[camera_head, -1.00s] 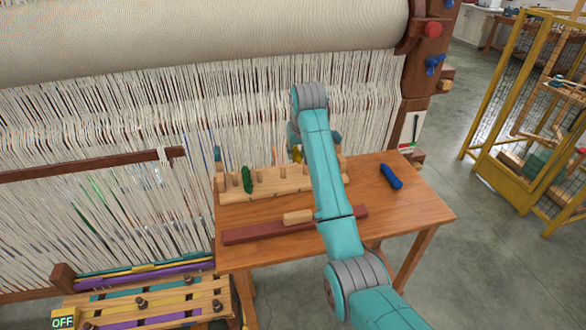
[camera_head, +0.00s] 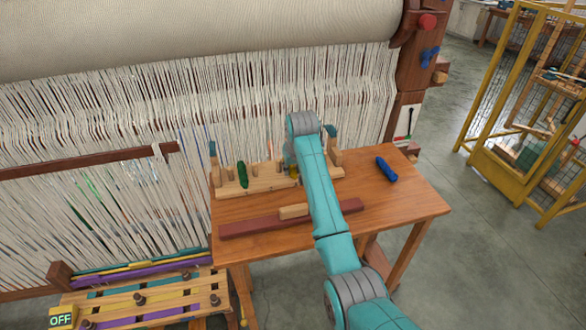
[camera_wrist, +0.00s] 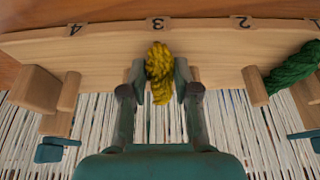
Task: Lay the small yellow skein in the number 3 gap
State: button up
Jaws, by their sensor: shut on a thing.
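The small yellow skein (camera_wrist: 159,68) is between the two fingers of my gripper (camera_wrist: 160,78), which is shut on it. In the wrist view it lies over the wooden rack (camera_wrist: 105,50), in line with the number 3 tag (camera_wrist: 158,24). I cannot tell whether it touches the rack. In the head view only a bit of yellow (camera_head: 294,170) shows beside my arm, which hides most of my gripper.
A green skein (camera_head: 243,174) lies among the rack's pegs, to the right in the wrist view (camera_wrist: 295,70). A blue skein (camera_head: 386,169) lies on the table (camera_head: 400,207). A dark red bar (camera_head: 250,226) with a wooden block (camera_head: 293,211) is in front. Loom threads hang behind.

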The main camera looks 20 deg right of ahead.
jog(key=o, duration=0.9)
jog(key=shift+f, duration=0.1)
jog(key=shift+o, duration=0.2)
jog(key=v, duration=1.2)
